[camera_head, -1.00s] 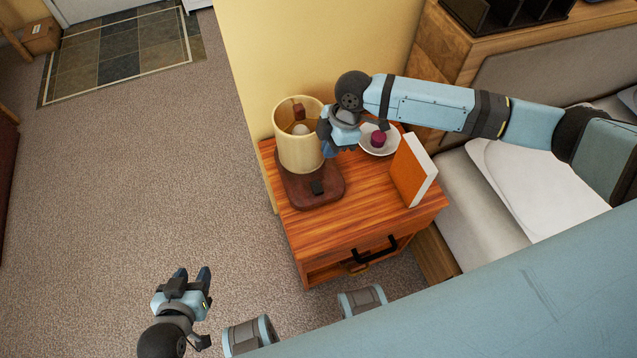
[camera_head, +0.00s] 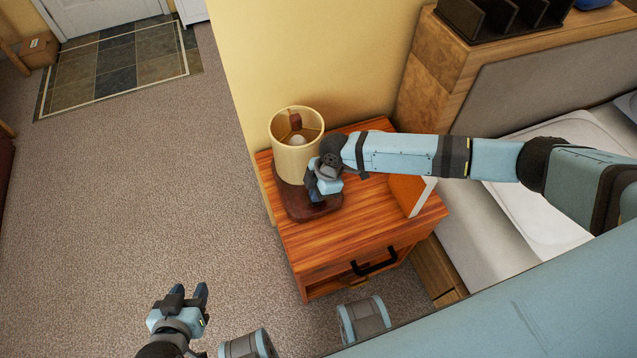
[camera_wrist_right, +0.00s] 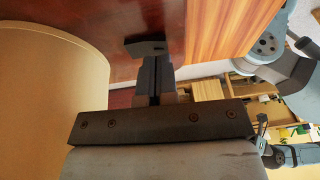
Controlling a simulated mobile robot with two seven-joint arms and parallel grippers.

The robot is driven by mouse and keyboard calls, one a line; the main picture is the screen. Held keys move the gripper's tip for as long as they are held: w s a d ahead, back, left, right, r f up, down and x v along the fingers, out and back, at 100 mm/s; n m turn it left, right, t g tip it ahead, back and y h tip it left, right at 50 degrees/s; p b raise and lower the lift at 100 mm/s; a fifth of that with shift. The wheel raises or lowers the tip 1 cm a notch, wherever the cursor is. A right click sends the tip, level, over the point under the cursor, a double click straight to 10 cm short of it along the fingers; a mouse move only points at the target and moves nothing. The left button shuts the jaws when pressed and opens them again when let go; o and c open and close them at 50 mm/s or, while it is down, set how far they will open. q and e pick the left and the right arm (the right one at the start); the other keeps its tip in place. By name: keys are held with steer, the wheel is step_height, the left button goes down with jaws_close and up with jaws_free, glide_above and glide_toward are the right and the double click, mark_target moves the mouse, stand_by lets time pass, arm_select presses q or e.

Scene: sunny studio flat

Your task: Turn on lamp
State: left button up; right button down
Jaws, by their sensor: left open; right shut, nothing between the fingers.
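The lamp (camera_head: 296,158) has a cream cylindrical shade and a dark red-brown wooden base (camera_head: 300,213); it stands at the back left of the nightstand. Its bulb shows no clear glow. In the right wrist view the shade (camera_wrist_right: 45,95) fills the left side, and a black switch (camera_wrist_right: 147,47) sits on the base. My right gripper (camera_head: 312,198) is shut and empty, over the front of the base, hiding the switch in the head view. Its fingertips (camera_wrist_right: 154,62) line up with the switch; I cannot tell whether they touch. My left gripper (camera_head: 186,290) is open and empty, low over the carpet.
The nightstand (camera_head: 335,243) has a black drawer handle. An orange-covered book (camera_head: 408,193) stands on it at the right, partly behind my right arm. The bed (camera_head: 545,190) lies to the right. A yellow wall is behind the lamp. Open carpet (camera_head: 130,190) is on the left.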

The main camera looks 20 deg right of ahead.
steer(key=shift+f, duration=0.3)
steer(key=shift+s+f, duration=0.2)
steer(key=shift+f, duration=0.1)
steer(key=shift+w, duration=0.15)
steer(key=shift+w+r, duration=0.2)
steer(key=shift+w, duration=0.45)
steer(key=shift+r, duration=0.1)
